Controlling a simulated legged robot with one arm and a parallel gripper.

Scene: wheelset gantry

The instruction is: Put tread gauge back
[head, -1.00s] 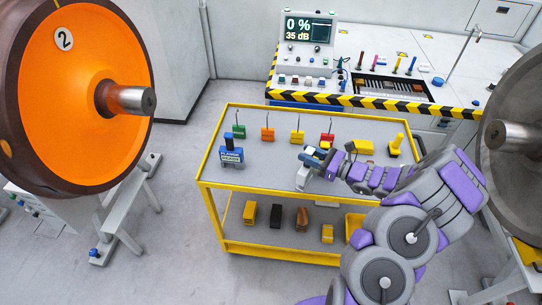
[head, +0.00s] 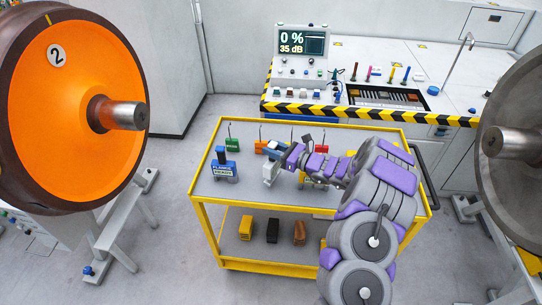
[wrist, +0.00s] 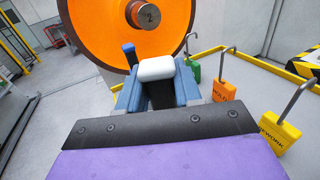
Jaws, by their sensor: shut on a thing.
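My gripper (head: 272,162) is over the top of the yellow cart, to the right of the blue block marked FLANGE (head: 224,170). In the wrist view its bluish fingers (wrist: 157,88) are shut on a white-ended piece (wrist: 156,68), which I take to be the tread gauge. In the head view a pale part of this piece (head: 269,173) shows below the fingers. Its lower end is unclear, so I cannot tell whether it touches the cart top. The FLANGE block's dark blue handle (wrist: 130,54) stands beyond the left finger in the wrist view.
Green (head: 232,146), orange (wrist: 222,90), yellow (wrist: 280,136) and red (head: 320,146) padlocks line the cart's back edge. Bare grey cart top (head: 225,195) lies at the front left. An orange wheel (head: 75,100) stands left. A striped-edge bench (head: 360,115) is behind.

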